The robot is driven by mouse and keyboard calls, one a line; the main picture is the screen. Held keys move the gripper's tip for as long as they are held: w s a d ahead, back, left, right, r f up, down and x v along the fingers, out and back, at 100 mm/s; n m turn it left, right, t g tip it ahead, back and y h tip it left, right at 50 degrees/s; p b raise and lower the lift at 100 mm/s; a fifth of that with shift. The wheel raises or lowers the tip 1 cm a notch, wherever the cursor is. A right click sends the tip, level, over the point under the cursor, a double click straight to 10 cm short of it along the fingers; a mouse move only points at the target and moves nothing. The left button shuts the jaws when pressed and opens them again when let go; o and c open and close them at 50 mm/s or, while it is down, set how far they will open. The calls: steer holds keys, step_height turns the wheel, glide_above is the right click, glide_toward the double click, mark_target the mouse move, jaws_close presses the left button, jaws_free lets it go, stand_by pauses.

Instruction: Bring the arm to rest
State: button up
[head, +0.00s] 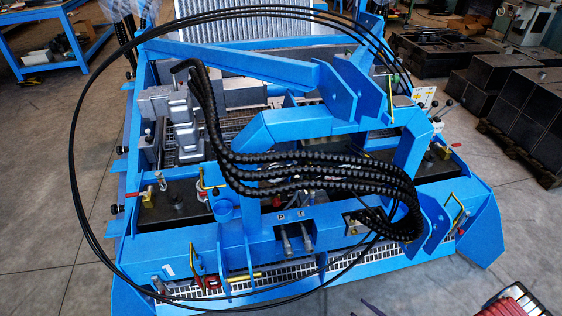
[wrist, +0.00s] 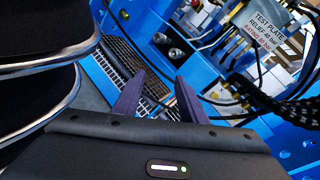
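My gripper (wrist: 158,78) shows in the wrist view as two dark purple fingers standing apart. Nothing is held between them; a blue surface and part of a metal grating show behind the gap. In the head view, only a thin dark purple sliver at the bottom edge may belong to my gripper; the rest of my arm is not clearly seen there. The blue machine frame (head: 265,72) fills the middle of the head view. The wrist camera looks onto blue frame parts and a grating (wrist: 125,62); I cannot tell the distance to them.
Black ribbed hoses (head: 300,172) and thin looping cables (head: 72,150) hang over the machine. A white test plate label (wrist: 268,32) is at upper right in the wrist view. Dark blocks (head: 525,105) stand at right, a blue table (head: 50,68) at upper left. Floor at left is clear.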

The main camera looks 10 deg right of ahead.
steer(key=a+r+n+g+h, duration=0.2)
steer(key=r+n+g, duration=0.55)
steer(key=r, duration=1.05)
steer(key=a+r+n+g+h, duration=0.15)
steer(key=r+n+g, duration=0.6)
steer(key=r, duration=0.95)
steer(key=a+r+n+t+h, duration=0.2)
steer(key=a+r, duration=0.6)
steer(key=r, duration=0.4)
steer(key=a+r+n+t+h, duration=0.3)
steer(key=a+r+n, duration=0.4)
steer(key=r, duration=0.5)
steer(key=shift+s+a+r+t, duration=0.15)
steer(key=shift+a+r+t, duration=0.15)
steer(key=shift+a+t, duration=0.7)
